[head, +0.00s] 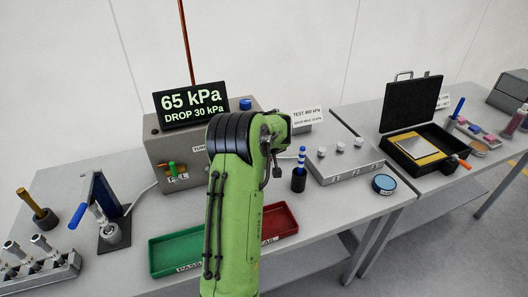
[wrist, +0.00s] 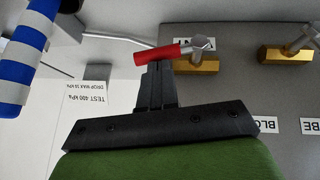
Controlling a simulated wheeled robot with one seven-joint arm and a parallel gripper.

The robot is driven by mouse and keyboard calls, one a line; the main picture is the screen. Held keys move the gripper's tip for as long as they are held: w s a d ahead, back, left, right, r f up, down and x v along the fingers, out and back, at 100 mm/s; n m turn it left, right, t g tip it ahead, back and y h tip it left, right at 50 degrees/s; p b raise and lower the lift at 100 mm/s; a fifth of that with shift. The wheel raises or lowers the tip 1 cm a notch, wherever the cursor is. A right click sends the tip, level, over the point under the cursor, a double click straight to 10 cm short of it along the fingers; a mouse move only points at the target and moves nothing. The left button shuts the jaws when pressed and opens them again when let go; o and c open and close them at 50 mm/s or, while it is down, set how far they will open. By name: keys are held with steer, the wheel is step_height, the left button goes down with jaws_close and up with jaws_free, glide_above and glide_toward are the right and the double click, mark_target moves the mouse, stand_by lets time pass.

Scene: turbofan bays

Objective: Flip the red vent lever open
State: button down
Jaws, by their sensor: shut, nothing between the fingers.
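The red vent lever (wrist: 158,54) shows in the wrist view, upper middle. Its handle lies sideways, pointing left from a metal hub (wrist: 203,46) on a brass valve body (wrist: 198,65). A partly covered label is behind the hub. My gripper (wrist: 155,72) is shut and empty, its fingertips just below the red handle in the picture. I cannot tell whether they touch it. In the head view my green arm hides the red lever and most of the gripper, in front of the grey test box (head: 160,148).
A second brass valve (wrist: 288,54) sits to the right in the wrist view. A blue-and-white striped post (wrist: 25,65) stands close at left; it also shows in the head view (head: 300,165). Green (head: 178,254) and red (head: 281,221) trays lie on the bench before the box.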

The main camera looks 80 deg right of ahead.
steer(key=shift+s+d+f+t+y, duration=0.2)
steer(key=shift+s+f+t+y, duration=0.1)
steer(key=shift+f+t, duration=0.2)
steer(key=shift+s, duration=0.1)
stand_by(0.4)
